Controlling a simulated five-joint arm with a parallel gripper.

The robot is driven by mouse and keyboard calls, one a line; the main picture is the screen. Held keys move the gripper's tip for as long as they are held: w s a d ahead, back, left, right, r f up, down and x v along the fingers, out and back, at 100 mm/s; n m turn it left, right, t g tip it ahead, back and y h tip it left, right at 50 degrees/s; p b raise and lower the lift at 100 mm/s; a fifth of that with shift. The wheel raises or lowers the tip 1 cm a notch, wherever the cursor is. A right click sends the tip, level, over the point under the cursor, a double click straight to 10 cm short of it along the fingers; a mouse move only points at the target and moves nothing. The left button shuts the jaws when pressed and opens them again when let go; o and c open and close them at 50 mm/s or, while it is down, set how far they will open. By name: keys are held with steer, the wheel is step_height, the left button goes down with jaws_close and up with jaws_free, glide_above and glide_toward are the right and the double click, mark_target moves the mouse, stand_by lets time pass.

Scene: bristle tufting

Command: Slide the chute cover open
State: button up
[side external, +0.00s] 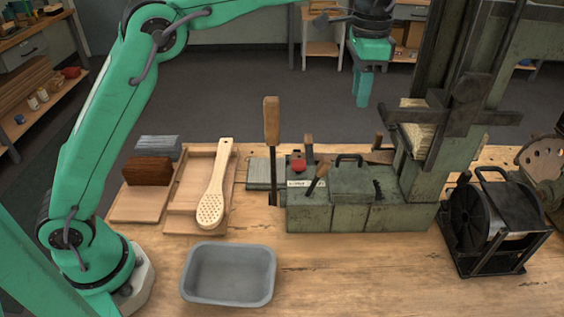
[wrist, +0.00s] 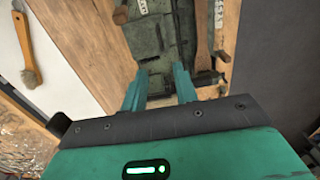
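The green metal machine (side external: 330,211) stands on the wooden bench. Its upright hopper (side external: 427,178) holds pale bristles (side external: 420,138), with a dark crossbar plate (side external: 465,112) across the front. A flat lid with a black handle (side external: 350,178) sits on the lower body. I cannot tell for certain which of these parts is the chute cover. My gripper (side external: 361,103) hangs pointing down, above and behind the machine, touching nothing. In the wrist view my gripper (wrist: 160,78) has its two fingers apart and empty, with the machine (wrist: 150,40) beyond them.
A wooden-handled lever (side external: 271,122) rises at the machine's left end. A perforated brush (side external: 216,190) lies on a wooden tray (side external: 180,222). A grey bin (side external: 229,298) stands in front. A black reel unit (side external: 490,226) stands at the right. The bench front is clear between bin and reel.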

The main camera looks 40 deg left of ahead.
glide_above(350, 155)
steer(key=shift+w+f, duration=0.1)
steer(key=shift+f, duration=2.7)
steer(key=shift+f, duration=0.2)
steer(key=shift+f, duration=5.3)
jaws_close()
